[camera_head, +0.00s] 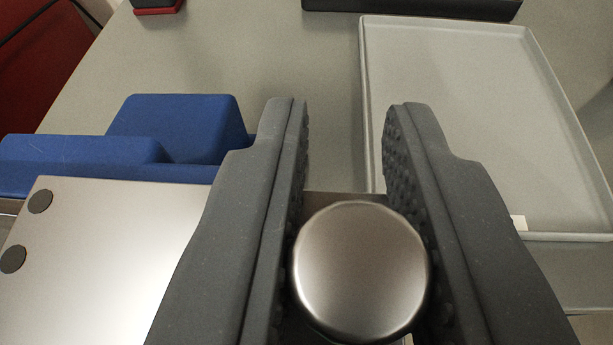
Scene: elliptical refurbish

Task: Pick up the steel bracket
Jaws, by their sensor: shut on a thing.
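The steel bracket (115,255) shows at the lower left as a flat, shiny plate with two dark round holes near its left edge. It runs under the left finger of my gripper (346,125). A round, domed steel knob (361,270) sits between the two dark ribbed fingers, which press on its left and right sides. The knob looks like part of the bracket, but the finger hides where they join. A darker steel edge shows just behind the knob. I cannot tell whether the bracket is clear of what lies under it.
A blue stepped block (178,125) stands right behind the plate at the left. A shallow, pale grey tray (366,100) lies at the right on the grey table (270,50). Dark objects stand at the back edge. The table between block and tray is clear.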

